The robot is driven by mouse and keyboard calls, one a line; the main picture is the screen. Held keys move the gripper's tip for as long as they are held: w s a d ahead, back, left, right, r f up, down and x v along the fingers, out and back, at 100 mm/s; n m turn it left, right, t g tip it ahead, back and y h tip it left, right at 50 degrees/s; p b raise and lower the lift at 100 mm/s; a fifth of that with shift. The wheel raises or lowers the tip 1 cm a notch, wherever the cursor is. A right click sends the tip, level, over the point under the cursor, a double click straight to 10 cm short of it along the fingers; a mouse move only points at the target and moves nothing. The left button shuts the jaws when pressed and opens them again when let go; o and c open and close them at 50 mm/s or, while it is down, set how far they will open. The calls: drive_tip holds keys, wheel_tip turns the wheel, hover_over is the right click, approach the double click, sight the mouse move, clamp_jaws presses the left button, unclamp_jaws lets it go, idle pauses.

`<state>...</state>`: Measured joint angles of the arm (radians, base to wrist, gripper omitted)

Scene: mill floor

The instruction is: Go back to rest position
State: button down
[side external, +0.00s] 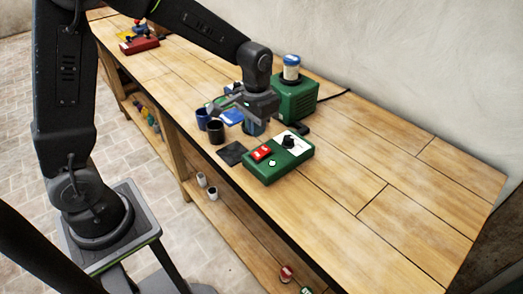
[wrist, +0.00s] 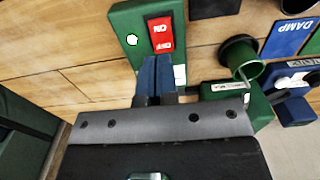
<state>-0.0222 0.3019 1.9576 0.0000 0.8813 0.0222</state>
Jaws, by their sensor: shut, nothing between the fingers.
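My gripper (side external: 254,128) hangs over the wooden bench, behind the green control box in the side view. In the wrist view its two blue fingertips (wrist: 157,75) are together with nothing between them. The green control box (side external: 276,170) has a red switch (side external: 261,153), a black knob (side external: 288,142) on a white plate and a small white button. I cannot tell whether the fingers touch the box.
A green machine (side external: 292,100) carrying a blue and white jar (side external: 291,67) stands behind my gripper. A dark pad (side external: 232,153) lies beside the box. The bench's right end is clear.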

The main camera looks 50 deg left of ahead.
drive_tip(key=shift+r, duration=0.1)
drive_tip(key=s+r+t, duration=0.2)
drive_tip(key=s+r, duration=0.4)
drive_tip(key=s, duration=0.3)
drive_tip(key=s+r+t, duration=0.3)
drive_tip(key=s+r, duration=0.3)
drive_tip(key=s, duration=0.3)
drive_tip(key=shift+s+d+r+t, duration=0.25)
drive_tip(key=shift+d+r+t, duration=0.05)
drive_tip(key=shift+d, duration=0.15)
